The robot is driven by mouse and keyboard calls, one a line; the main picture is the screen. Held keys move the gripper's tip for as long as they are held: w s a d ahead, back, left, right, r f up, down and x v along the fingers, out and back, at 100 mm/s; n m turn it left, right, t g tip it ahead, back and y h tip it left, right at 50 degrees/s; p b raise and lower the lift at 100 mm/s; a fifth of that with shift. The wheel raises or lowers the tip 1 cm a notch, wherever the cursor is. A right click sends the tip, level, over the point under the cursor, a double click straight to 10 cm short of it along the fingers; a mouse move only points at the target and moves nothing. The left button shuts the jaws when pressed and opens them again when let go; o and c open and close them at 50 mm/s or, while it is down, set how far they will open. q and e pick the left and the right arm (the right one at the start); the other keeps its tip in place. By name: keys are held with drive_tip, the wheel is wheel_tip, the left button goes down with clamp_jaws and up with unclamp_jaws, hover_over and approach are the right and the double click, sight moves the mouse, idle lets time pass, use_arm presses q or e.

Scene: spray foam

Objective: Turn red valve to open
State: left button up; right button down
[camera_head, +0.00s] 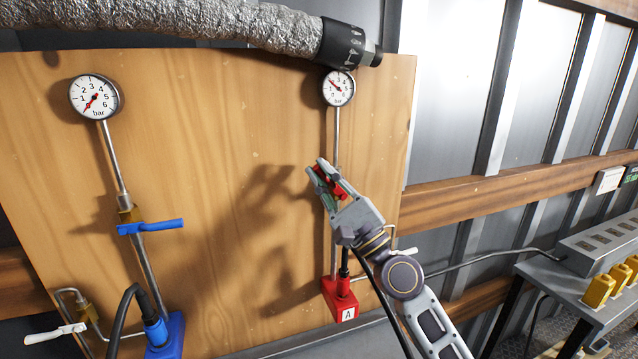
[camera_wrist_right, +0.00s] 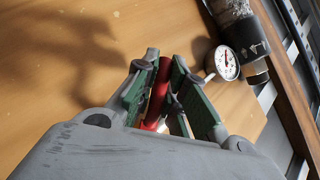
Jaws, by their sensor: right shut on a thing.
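The red valve handle (camera_head: 340,188) is on the thin steel pipe at the right side of the wooden board. My right gripper (camera_head: 322,172) is at the valve, its fingers on either side of the handle. In the right wrist view, the red handle (camera_wrist_right: 158,92) lies between the green-padded fingers (camera_wrist_right: 160,85), which are shut on it. The valve body is mostly hidden behind the gripper. Above it, a round pressure gauge (camera_head: 338,88) tops the same pipe; it also shows in the right wrist view (camera_wrist_right: 223,63). My left gripper is not in view.
A blue valve handle (camera_head: 150,227) and another gauge (camera_head: 94,97) are on the left pipe. A red block marked A (camera_head: 340,299) sits below the right pipe. A silver wrapped hose (camera_head: 200,20) runs across the top. A bench with yellow plugs (camera_head: 598,291) stands at right.

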drive_tip(key=m+t+h, duration=0.2)
drive_tip(key=m, duration=0.1)
drive_tip(key=d+r+m+t+h, duration=0.1)
drive_tip(key=m+t+h, duration=0.1)
drive_tip(key=m, duration=0.1)
drive_tip(key=d+m+t+h, duration=0.1)
drive_tip(key=m+h, duration=0.1)
drive_tip(key=m, duration=0.1)
drive_tip(key=shift+w+r+t, duration=0.15)
drive_tip(key=shift+w+t, duration=0.2)
drive_tip(key=shift+t, duration=0.05)
drive_tip(key=shift+w+d+r+m+t+h, duration=0.1)
drive_tip(key=shift+d+m+t+h, duration=0.35)
drive_tip(key=shift+m+h, duration=1.15)
drive_tip(key=shift+w+d+r+m+t+h, duration=0.15)
drive_tip(key=shift+d+m+t+h, duration=0.25)
drive_tip(key=shift+m+h, duration=1.2)
drive_tip(key=shift+w+d+f+m+t+h, duration=0.1)
drive_tip(key=shift+d+m+t+h, duration=0.35)
drive_tip(key=shift+m+h, duration=1.15)
drive_tip(key=shift+a+r+m, duration=0.1)
drive_tip(key=shift+m, duration=0.2)
drive_tip(key=c, duration=1.5)
unclamp_jaws()
drive_tip(key=shift+o, duration=0.2)
drive_tip(key=v, duration=1.2)
drive_tip(key=shift+f, duration=0.2)
